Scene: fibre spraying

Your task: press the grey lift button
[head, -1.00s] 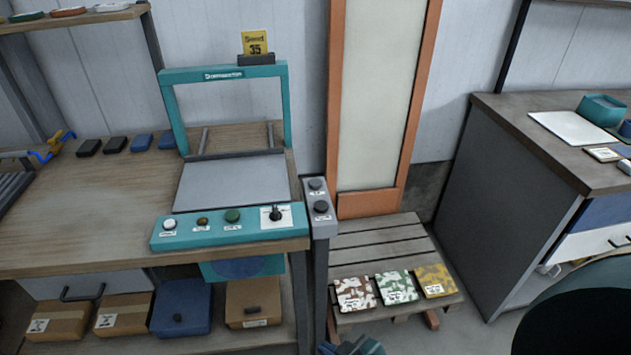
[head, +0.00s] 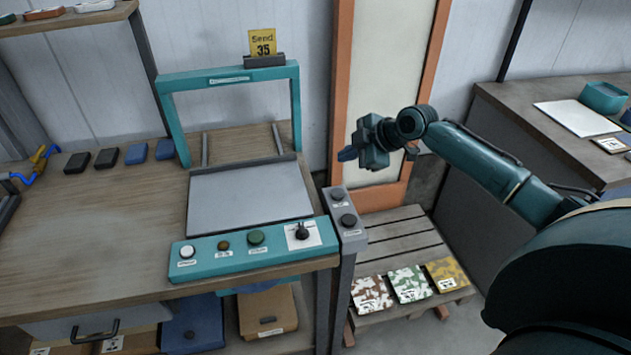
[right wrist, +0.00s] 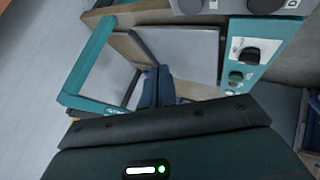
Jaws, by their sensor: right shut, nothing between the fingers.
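In the right wrist view the grey button (right wrist: 188,6) and the dark one (right wrist: 265,5) are cut by the top edge. My right gripper (head: 347,154) is shut and empty, raised above and behind the post, its fingers pointing left. In the right wrist view its blue fingertips (right wrist: 157,82) lie together, touching no button. My left gripper is not in view.
The teal control panel (head: 213,250) has several buttons and a black knob (head: 302,231). A teal frame (head: 168,120) stands over a grey plate (head: 250,191). Several patterned packets, one green (head: 409,284), lie on a slatted bench (head: 400,238) right of the post.

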